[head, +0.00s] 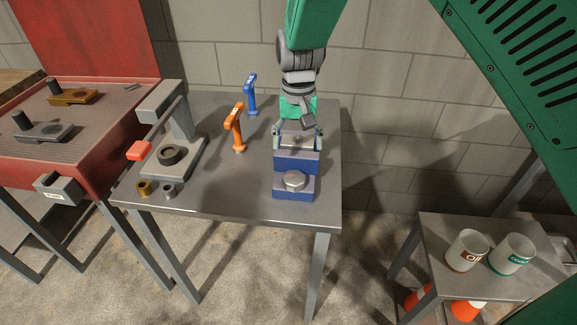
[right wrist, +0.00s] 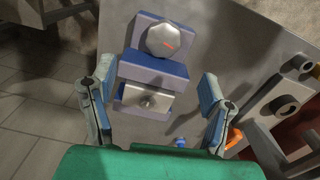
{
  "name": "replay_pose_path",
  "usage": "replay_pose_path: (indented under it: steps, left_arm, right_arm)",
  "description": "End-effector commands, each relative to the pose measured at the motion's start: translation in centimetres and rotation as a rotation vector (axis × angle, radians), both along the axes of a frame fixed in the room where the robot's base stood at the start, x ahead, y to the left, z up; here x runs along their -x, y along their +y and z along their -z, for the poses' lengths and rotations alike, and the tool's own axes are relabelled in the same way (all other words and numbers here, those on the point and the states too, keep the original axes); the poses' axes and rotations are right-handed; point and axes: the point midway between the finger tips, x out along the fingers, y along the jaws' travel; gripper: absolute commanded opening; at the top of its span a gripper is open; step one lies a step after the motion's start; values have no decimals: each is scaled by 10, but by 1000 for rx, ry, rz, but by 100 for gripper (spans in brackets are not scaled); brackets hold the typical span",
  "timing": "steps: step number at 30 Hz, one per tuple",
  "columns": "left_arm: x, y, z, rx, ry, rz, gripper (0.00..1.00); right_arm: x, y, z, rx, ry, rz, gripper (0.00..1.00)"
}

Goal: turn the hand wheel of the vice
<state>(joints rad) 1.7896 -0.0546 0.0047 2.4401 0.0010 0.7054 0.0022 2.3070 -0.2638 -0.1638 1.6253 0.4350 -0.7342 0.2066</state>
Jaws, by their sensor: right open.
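The vice (head: 296,161) is blue with grey metal parts and sits at the right side of the grey table. Its hand wheel (head: 295,181) is a grey faceted knob on the near end. In the right wrist view the hand wheel (right wrist: 161,42) shows a red mark on its face, above the blue vice body (right wrist: 153,68). My right gripper (head: 297,141) is open above the far end of the vice. In the right wrist view its fingers (right wrist: 158,78) are spread on either side of the vice, apart from the wheel. My left gripper is not in view.
An orange-handled tool (head: 238,127) and a blue-handled tool (head: 251,95) stand left of the vice. A grey press (head: 175,155) stands at the table's left. A red bench (head: 95,150) adjoins. Two white cups (head: 467,250) stand on a low table (head: 432,233) at right.

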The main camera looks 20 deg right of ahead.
Motion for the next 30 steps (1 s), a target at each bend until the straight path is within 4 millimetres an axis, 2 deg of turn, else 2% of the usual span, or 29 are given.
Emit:
replay_pose_path:
  steps: [1, 2, 5, 8, 21, 25, 30]
  left_arm:
    - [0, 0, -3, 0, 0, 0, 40]
    - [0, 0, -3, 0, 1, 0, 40]
    - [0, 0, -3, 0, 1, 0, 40]
    - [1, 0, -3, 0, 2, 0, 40]
    - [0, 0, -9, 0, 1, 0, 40]
    - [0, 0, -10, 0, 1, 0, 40]
    - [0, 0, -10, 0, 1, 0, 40]
  right_arm:
    - [-3, 3, -11, -6, -1, 3, 70]
    - [-3, 4, -13, -9, 0, 4, 70]
    - [-3, 5, -8, -13, 4, 7, 70]
    - [-3, 5, 7, -12, 5, 8, 70]
    - [-3, 5, 97, -12, 5, 7, 70]
    - [-3, 5, 113, -11, 4, 7, 70]
    - [-4, 5, 123, -11, 2, 7, 70]
